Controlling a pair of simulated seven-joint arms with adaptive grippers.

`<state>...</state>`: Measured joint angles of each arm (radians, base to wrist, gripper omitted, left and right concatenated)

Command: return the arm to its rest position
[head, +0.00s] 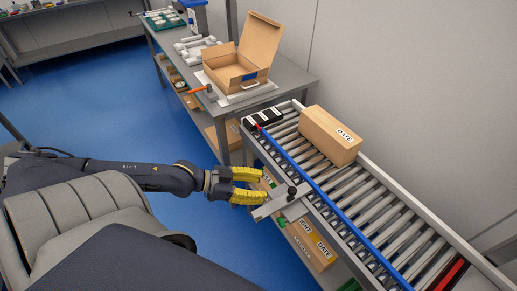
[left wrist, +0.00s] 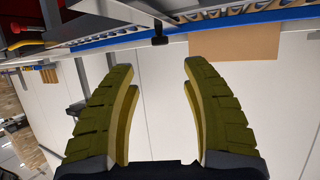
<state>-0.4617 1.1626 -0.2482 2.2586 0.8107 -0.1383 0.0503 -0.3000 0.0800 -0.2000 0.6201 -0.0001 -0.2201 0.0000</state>
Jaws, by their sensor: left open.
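My left gripper (head: 262,185) has yellow ribbed fingers and reaches in from the left, beside the near side of the roller conveyor (head: 400,215). In the left wrist view its two fingers (left wrist: 158,85) are spread apart with nothing between them. A brown box (head: 331,136) with a DATE label sits on the rollers, beyond the fingers and apart from them. A brown surface (left wrist: 234,44), likely this box, shows at the top of the left wrist view. My right gripper does not show in either view.
A grey plate with a black knob (head: 283,201) juts from the conveyor's near side, close to the fingertips. Labelled boxes (head: 308,244) stand below the conveyor. A grey table (head: 290,82) behind holds an open cardboard box (head: 240,68). Blue floor (head: 185,215) is clear under my arm.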

